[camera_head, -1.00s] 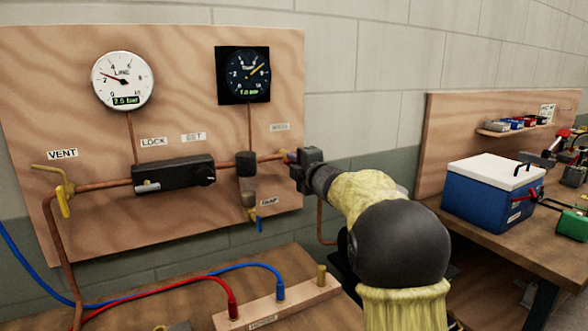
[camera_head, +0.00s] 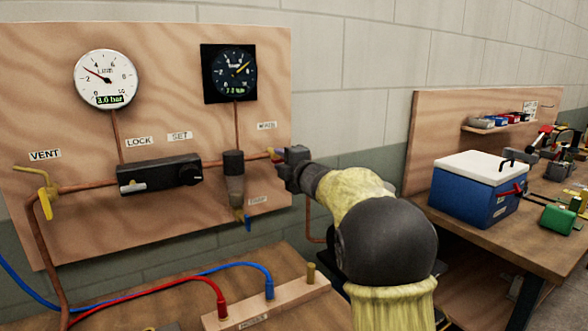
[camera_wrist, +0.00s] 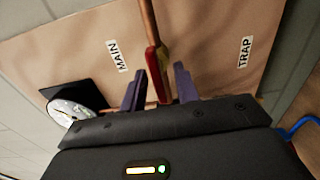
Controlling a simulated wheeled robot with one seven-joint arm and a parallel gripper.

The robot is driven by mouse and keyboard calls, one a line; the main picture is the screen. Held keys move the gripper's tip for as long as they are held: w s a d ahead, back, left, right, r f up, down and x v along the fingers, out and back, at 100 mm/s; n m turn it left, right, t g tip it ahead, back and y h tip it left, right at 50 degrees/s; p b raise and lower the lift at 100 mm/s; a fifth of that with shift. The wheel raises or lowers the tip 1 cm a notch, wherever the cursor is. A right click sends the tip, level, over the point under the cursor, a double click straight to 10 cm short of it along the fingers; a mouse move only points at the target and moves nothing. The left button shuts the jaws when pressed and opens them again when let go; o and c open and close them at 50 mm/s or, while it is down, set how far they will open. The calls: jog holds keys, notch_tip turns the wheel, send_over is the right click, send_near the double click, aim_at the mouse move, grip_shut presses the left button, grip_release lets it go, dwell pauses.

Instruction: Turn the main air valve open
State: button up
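The main air valve is at the right end of the copper pipe, under the MAIN label (camera_head: 267,125). Its small red and yellow handle (camera_head: 274,154) shows just left of my gripper (camera_head: 284,161) in the head view. In the wrist view the handle (camera_wrist: 156,65) stands between the two purple fingertips of my gripper (camera_wrist: 160,80). The fingers are apart, with a visible gap on each side of the handle. The valve body is mostly hidden. The LINE gauge (camera_head: 105,78) has a digital readout of about 3.0 bar.
The wooden panel (camera_head: 60,130) also carries a dark gauge (camera_head: 233,73), a black regulator (camera_head: 160,175), a trap (camera_head: 234,178) and a yellow vent valve (camera_head: 45,202). Hoses (camera_head: 150,295) run over the bench below. A blue cooler (camera_head: 477,195) stands on the right bench.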

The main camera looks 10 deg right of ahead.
jog(key=b+v, duration=0.1)
jog(key=v, duration=1.6)
jog(key=shift+b, duration=0.3)
